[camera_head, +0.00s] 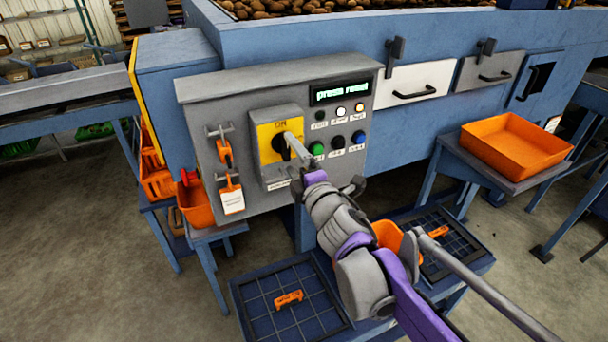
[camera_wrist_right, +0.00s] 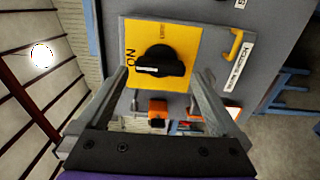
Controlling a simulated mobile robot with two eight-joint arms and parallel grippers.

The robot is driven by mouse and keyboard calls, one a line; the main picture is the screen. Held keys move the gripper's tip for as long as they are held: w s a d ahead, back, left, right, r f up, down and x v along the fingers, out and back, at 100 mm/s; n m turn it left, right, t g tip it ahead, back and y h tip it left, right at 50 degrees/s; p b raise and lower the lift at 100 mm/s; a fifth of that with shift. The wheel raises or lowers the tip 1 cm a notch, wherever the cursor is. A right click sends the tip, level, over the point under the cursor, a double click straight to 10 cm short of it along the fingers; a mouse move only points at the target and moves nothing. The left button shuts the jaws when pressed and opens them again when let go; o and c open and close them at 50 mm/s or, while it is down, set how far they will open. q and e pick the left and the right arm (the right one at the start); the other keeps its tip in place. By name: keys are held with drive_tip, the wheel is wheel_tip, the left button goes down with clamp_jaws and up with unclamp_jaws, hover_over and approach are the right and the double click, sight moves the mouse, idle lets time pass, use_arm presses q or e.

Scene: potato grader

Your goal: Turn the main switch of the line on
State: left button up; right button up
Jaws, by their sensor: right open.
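The main switch is a black rotary knob (camera_head: 279,146) on a yellow plate (camera_head: 264,136) of the grey control panel (camera_head: 210,97). In the right wrist view the knob (camera_wrist_right: 162,62) sits in front of my fingers, and its white mark faces the side with the word ON. My right gripper (camera_head: 294,146) is at the switch in the head view and covers part of it. In the wrist view the gripper (camera_wrist_right: 162,84) is open, one finger on each side of the knob, with gaps visible. My left gripper is not in view.
The panel display (camera_head: 340,92) reads "press reset". Lamps and buttons, including a green button (camera_head: 317,148), lie right of the switch. Orange padlocks (camera_head: 223,151) and a white tag (camera_head: 232,201) hang at left. An orange tray (camera_head: 515,145) stands at right.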

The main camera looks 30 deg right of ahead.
drive_tip(key=s+b, duration=0.1)
drive_tip(key=s, duration=0.6)
drive_tip(key=shift+s+a, duration=0.2)
drive_tip(key=shift+s, duration=0.2)
drive_tip(key=s+a+f+m+g, duration=0.2)
drive_tip(key=s+f+m+g, duration=0.2)
drive_tip(key=f, duration=0.4)
drive_tip(key=s+a+f+m+g, duration=0.2)
drive_tip(key=s+f+m+g, duration=0.2)
drive_tip(key=f, duration=0.5)
drive_tip(key=s+a+f+m+g+y, duration=0.1)
drive_tip(key=s+a+f+m+g, duration=0.1)
drive_tip(key=s+f+m+g, duration=0.2)
drive_tip(key=s+f+m, duration=0.3)
drive_tip(key=f+m, duration=0.2)
drive_tip(key=shift+s+a+m, duration=0.3)
drive_tip(key=shift+s+a, duration=0.05)
drive_tip(key=shift+a, duration=0.05)
drive_tip(key=shift+f, duration=0.1)
